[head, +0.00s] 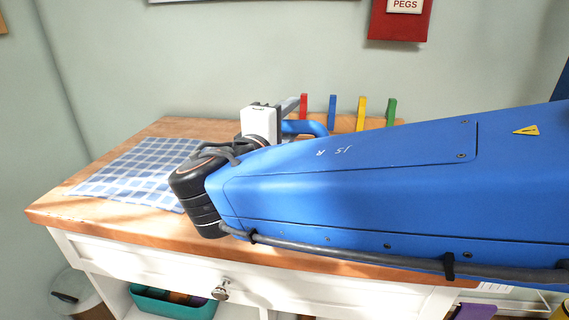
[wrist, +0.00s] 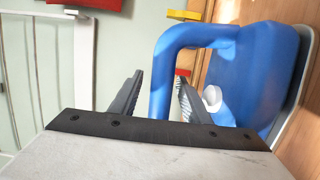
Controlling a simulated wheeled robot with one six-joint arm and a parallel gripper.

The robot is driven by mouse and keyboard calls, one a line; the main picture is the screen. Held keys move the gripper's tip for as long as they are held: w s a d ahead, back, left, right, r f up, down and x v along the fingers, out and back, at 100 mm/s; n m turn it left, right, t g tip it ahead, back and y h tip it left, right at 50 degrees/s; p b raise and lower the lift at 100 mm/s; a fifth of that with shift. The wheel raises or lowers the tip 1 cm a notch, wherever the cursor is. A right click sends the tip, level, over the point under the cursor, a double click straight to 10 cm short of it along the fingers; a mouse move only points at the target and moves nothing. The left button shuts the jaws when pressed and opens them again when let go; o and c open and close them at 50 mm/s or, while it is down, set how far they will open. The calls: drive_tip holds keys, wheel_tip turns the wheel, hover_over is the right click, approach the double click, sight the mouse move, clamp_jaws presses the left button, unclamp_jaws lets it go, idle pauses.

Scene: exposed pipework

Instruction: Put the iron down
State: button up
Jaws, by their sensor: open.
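The blue iron (wrist: 245,75) is at the right of the wrist view, its pale soleplate edge against or very close to the wooden tabletop. Its looped handle (wrist: 160,88) passes between the two dark fingers of my gripper (wrist: 158,80). The fingers are open, with the handle between them. In the head view, only part of the iron's blue handle (head: 307,127) shows behind my blue arm, near my gripper (head: 284,108). The arm hides the rest of the iron there.
A wooden-topped table (head: 120,213) carries a blue checked cloth (head: 130,170) at left. Upright red (head: 304,106), blue (head: 332,112), yellow (head: 361,113) and green (head: 390,112) pegs stand at the back. A red box (head: 400,22) marked PEGS is on the wall.

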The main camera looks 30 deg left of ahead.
drive_tip(key=shift+w, duration=0.5)
drive_tip(key=shift+c, duration=0.6)
clamp_jaws()
idle(0.5)
